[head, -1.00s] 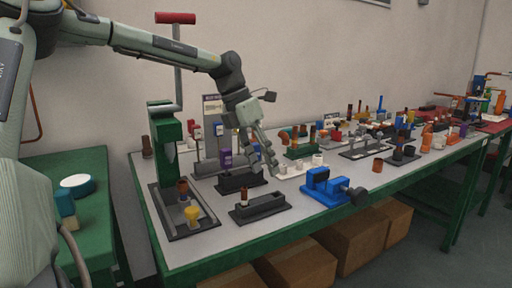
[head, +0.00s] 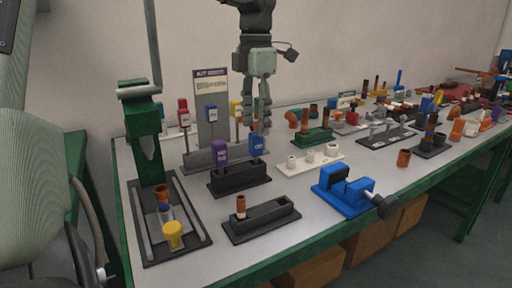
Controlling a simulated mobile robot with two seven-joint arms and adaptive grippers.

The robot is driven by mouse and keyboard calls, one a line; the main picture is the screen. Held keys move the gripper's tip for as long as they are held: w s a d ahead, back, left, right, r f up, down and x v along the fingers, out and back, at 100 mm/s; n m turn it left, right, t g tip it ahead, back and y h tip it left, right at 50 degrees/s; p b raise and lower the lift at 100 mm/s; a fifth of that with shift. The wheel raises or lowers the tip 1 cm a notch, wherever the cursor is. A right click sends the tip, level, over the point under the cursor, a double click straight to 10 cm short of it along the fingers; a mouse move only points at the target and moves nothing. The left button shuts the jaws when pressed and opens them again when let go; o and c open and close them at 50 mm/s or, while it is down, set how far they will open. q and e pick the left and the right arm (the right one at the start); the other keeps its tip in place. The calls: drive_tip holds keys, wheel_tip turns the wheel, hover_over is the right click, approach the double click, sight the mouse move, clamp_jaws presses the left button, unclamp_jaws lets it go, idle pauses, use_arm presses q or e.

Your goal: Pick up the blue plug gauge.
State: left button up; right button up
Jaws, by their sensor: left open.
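A blue block-shaped gauge (head: 257,145) stands upright beside a purple one (head: 220,152) in a black holder (head: 240,180) on the table. Another blue piece (head: 211,114) shows on the grey display stand behind, so I cannot tell from shape alone which is the plug gauge. My left gripper (head: 257,125) points down, open, with its fingertips at or just above the top of the blue gauge in the black holder. I cannot tell whether they touch it. My right gripper is not in view.
The display stand with a sign (head: 211,88) and red and yellow pieces is close behind. A green press (head: 145,140) stands at left. A blue vise (head: 345,188), a black tray (head: 262,220) and a white holder (head: 302,165) are in front and to the right.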

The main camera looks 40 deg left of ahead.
sight(256, 133)
use_arm(q)
wheel_tip(256, 133, down, 5)
drive_tip(key=shift+r, duration=0.2)
drive_tip(key=shift+c, duration=1.4)
drive_tip(key=shift+w, duration=0.1)
drive_tip(key=c, duration=0.8)
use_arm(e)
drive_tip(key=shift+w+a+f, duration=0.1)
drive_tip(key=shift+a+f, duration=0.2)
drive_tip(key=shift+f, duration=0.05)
use_arm(q)
drive_tip(key=shift+r, duration=0.1)
